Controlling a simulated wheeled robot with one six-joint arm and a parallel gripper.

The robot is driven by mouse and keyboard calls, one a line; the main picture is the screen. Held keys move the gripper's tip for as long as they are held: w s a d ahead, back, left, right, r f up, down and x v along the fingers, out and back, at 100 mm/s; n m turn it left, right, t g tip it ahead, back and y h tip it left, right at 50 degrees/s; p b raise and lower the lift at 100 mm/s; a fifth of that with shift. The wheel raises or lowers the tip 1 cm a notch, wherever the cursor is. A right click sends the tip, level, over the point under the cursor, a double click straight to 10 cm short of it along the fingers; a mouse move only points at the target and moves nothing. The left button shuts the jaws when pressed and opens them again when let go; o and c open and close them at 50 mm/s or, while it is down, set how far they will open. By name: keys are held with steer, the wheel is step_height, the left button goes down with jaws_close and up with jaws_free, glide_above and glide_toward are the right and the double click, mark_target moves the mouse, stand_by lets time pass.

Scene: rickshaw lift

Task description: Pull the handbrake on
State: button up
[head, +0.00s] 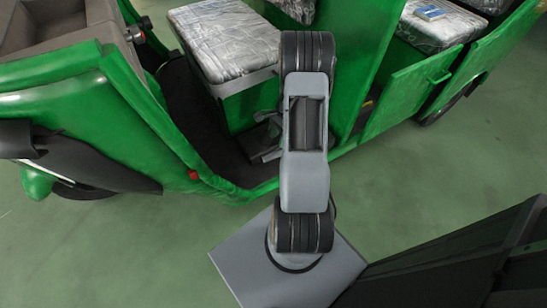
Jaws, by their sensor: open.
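A green rickshaw (385,105) stands across the top of the view, with its open cab in the middle. My grey and black arm (305,185) reaches up over the cab side and covers part of it. Small grey parts (266,153) show low in the cab beside the arm, near the front of the seat base. I cannot tell whether the handbrake lever is among them. My gripper cannot be made out; the end of the arm is hidden behind its own links.
A plastic-wrapped seat (224,40) is left of my arm, above the dark cab floor (195,115). A green side panel (405,95) with a handle stands to the right. A blue item (430,13) lies on the rear seat. The green floor (440,180) in front is clear.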

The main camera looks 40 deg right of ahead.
mark_target(274, 152)
steer(key=b+x, duration=0.2)
steer(key=x, duration=0.6)
steer(key=shift+a+f+b, duration=0.1)
steer(key=shift+f+b, duration=0.05)
steer(key=shift+b, duration=0.15)
steer(key=shift+c, duration=0.3)
jaws_close()
